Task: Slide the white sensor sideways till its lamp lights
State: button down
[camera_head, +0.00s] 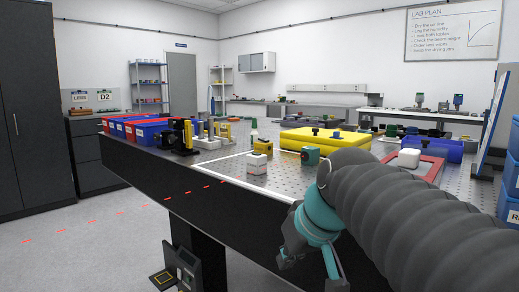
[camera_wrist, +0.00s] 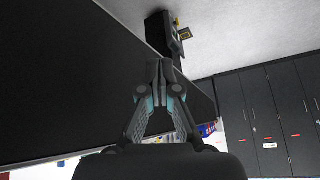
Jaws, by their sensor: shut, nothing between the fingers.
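A small white block, which looks like the white sensor (camera_head: 257,165), sits on the perforated optical table (camera_head: 222,169) near its front edge, inside a white outline. A smaller pale cube rests on or just behind it. I cannot make out a lit lamp on it. My gripper (camera_head: 287,257) hangs in front of the table's dark front side, below the tabletop and to the right of the block, clear of it. In the wrist view my gripper (camera_wrist: 160,72) is shut and empty, with the sensor out of sight.
A yellow case (camera_head: 325,139), a green-and-black device (camera_head: 310,156) and a yellow-and-black device (camera_head: 263,146) stand behind the block. A white rounded piece (camera_head: 409,158) lies in a red frame (camera_head: 431,172) at right. Blue bins (camera_head: 150,131) stand at left.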

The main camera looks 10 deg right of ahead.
jog(key=w+d+r+n+t+y+b, duration=0.1)
jog(key=w+r+n+y, duration=0.1)
jog(key=w+r, duration=0.75)
jog(key=n+t+y+b, duration=0.1)
jog(key=n+y+b, duration=0.1)
jog(key=n, duration=0.1)
send_near(262, 155)
jog(key=s, duration=0.1)
jog(key=s+d+f, duration=0.2)
jog(key=shift+s+d+f, duration=0.2)
jog(key=shift+s+f, duration=0.05)
jog(key=shift+s, duration=0.1)
jog(key=shift+w+a+r+t+y+p, duration=0.1)
jog(key=shift+w+a+t+y+p, duration=0.15)
jog(key=shift+w, duration=0.2)
jog(key=w+a, duration=0.2)
jog(key=w, duration=0.1)
jog(key=w+a+p, duration=0.1)
jog(key=w+a, duration=0.1)
jog(key=w, duration=0.1)
jog(key=w+a+p, duration=0.1)
jog(key=w+a, duration=0.1)
jog(key=w, duration=0.1)
jog(key=shift+a, duration=0.3)
jog(key=shift+f, duration=0.5)
jog(key=shift+s+d+f+b, duration=0.1)
jog(key=shift+f+b, duration=0.35)
jog(key=shift+b, duration=0.05)
